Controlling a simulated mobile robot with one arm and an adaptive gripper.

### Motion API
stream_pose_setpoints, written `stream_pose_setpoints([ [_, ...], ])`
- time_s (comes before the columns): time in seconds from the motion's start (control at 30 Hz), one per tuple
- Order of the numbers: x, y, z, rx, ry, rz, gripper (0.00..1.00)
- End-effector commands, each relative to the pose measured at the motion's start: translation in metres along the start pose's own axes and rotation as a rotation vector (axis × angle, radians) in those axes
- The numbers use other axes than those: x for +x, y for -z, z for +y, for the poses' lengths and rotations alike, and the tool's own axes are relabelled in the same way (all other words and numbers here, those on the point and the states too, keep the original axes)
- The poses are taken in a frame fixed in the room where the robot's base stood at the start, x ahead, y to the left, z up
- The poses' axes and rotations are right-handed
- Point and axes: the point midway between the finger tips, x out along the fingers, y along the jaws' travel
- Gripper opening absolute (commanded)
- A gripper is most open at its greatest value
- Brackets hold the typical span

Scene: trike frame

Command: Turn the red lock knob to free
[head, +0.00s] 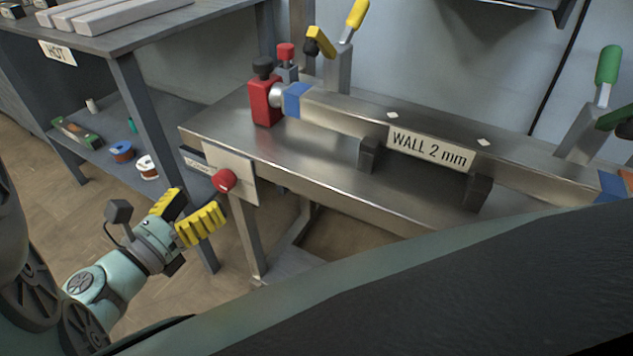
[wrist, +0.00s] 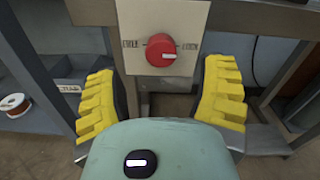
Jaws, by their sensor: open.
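The red lock knob (head: 224,180) sits on a pale plate (head: 243,163) at the left end of the metal bench. In the wrist view the knob (wrist: 161,51) is centred high, between labels at its left and right; the left one seems to read FREE and the right one LOCK. Its white mark points to the right, toward LOCK. My gripper (head: 192,208) has yellow ribbed fingers and is open and empty. In the wrist view its fingers (wrist: 163,98) are spread wide, below and to either side of the knob, apart from it.
The bench (head: 330,170) carries a long metal tube labelled WALL 2 mm (head: 431,148), a red block (head: 264,102) and clamps with yellow and green handles. A grey shelf (head: 110,130) with spools and a HOT label stands at left. Bench legs are below the plate.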

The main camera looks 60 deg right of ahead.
Motion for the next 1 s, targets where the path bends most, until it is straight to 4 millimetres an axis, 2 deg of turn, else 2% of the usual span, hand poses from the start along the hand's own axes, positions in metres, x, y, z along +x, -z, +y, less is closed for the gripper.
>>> stream_pose_setpoints([
  [0.03,0.01,0.002,-0.004,0.002,0.016,0.0,0.7],
  [0.2,0.033,0.001,-0.003,0.003,0.015,0.0,0.7],
  [0.4,0.052,0.0,-0.003,0.003,0.011,0.001,0.7],
  [0.6,0.06,0.0,-0.003,0.001,0.009,-0.001,0.7],
  [0.87,0.061,0.0,-0.003,0.001,0.008,0.0,0.7],
  [0.9,0.061,0.0,-0.003,0.001,0.008,0.0,0.73],
  [1.0,0.061,0.0,-0.003,0.001,0.008,0.0,0.63],
])
